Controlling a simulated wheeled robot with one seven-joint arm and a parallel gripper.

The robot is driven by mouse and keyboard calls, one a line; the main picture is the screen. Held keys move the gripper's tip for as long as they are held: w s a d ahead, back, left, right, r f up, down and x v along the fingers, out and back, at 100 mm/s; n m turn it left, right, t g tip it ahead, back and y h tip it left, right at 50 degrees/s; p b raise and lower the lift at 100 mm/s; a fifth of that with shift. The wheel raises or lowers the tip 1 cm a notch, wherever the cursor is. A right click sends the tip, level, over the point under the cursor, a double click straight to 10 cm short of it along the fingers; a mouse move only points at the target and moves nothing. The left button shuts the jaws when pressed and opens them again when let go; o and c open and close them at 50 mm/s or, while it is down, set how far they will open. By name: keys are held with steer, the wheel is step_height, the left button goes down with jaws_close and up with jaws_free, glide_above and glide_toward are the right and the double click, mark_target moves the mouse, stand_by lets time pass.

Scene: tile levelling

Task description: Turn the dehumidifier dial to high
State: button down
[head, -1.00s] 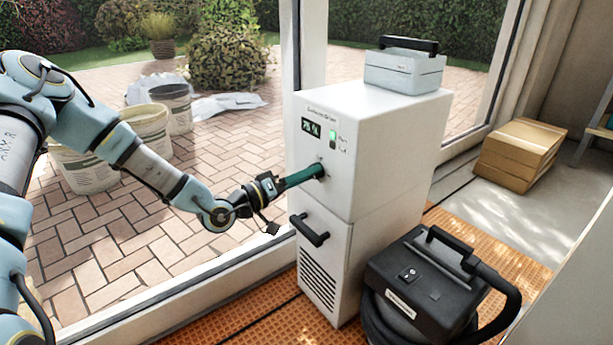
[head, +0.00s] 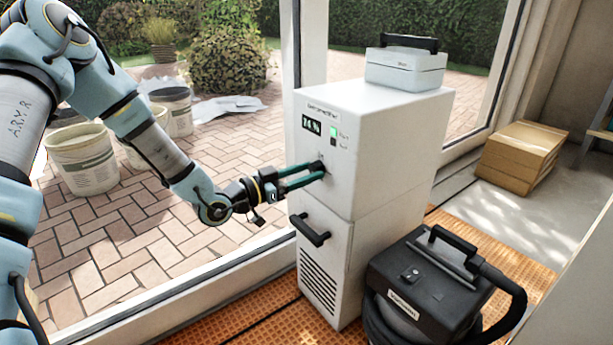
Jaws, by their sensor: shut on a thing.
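The dehumidifier (head: 390,140) is a tall white cabinet in the middle of the head view. Its small display (head: 311,125) reads what looks like 74 %, with a green light (head: 334,132) beside it. The dark dial (head: 318,167) sits on the front face below the display. My gripper (head: 314,171) reaches it from the left, with its two green fingers one above the other, shut on the dial. The fingertips and my gripper hide most of the dial, so its pointer setting cannot be read.
A black handle (head: 310,231) juts out below the dial. A black vacuum (head: 425,290) with a hose stands close at the right front. A white case (head: 405,68) rests on top of the cabinet. Buckets (head: 82,160) stand on the paving behind my arm.

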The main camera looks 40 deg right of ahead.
steer(key=shift+m, duration=0.8)
steer(key=shift+b, duration=0.3)
steer(key=shift+c, duration=1.8)
jaws_free()
steer(key=w+a+p, duration=0.1)
steer(key=a, duration=0.9)
steer(key=shift+a+p, duration=0.35)
steer(key=shift+a, duration=0.05)
steer(key=shift+w, duration=0.15)
